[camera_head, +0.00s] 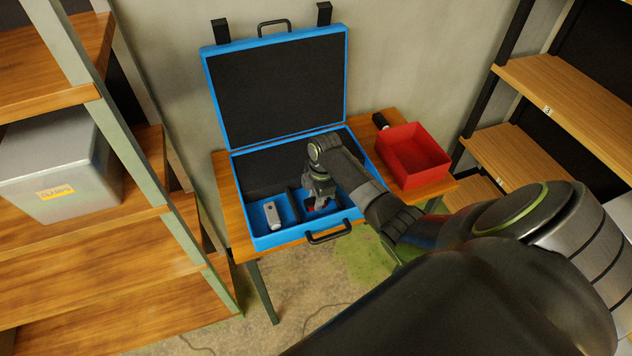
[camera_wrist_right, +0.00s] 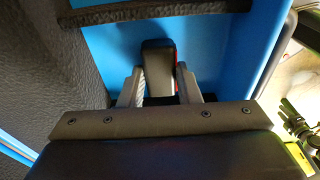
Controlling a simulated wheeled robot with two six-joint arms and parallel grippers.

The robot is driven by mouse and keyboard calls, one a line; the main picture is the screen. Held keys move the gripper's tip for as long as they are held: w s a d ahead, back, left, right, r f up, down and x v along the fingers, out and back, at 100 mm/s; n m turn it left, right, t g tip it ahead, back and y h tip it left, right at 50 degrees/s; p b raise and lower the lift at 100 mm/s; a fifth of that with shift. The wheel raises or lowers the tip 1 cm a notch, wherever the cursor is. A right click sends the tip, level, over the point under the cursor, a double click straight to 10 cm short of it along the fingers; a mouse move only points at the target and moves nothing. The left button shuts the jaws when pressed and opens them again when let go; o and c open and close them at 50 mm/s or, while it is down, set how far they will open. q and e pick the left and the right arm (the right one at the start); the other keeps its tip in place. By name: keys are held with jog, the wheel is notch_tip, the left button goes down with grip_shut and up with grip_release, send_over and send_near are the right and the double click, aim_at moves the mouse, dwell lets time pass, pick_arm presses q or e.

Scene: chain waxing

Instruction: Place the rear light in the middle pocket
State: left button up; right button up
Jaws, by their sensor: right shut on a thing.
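The rear light (camera_wrist_right: 155,62) is a small dark block with a red side, held between the two fingers of my right gripper (camera_wrist_right: 161,84) in the right wrist view. In the head view, my right gripper (camera_head: 319,200) points down at the middle pocket of the open blue case (camera_head: 273,239), and a bit of red shows by its fingertips. Blue pocket surface lies behind the light in the wrist view. I cannot tell whether the light touches the pocket floor. My left gripper is not in view.
A grey-white device (camera_head: 272,216) lies in the left pocket. The case lid (camera_head: 281,90) stands open at the back of the wooden table (camera_head: 228,203). A red bin (camera_head: 413,156) sits to the right, with a small black object (camera_head: 380,121) behind it. Shelves flank the table.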

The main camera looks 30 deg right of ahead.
jog(key=shift+f, duration=0.2)
jog(key=shift+f, duration=0.15)
jog(key=o, duration=1)
jog(key=shift+c, duration=0.2)
jog(key=shift+r, duration=0.25)
notch_tip(320, 180, up, 12)
jog(key=d+b, duration=0.1)
jog(key=b, duration=0.1)
jog(key=shift+d, duration=0.25)
jog(key=shift+s+f, duration=0.1)
jog(key=shift+s, duration=0.05)
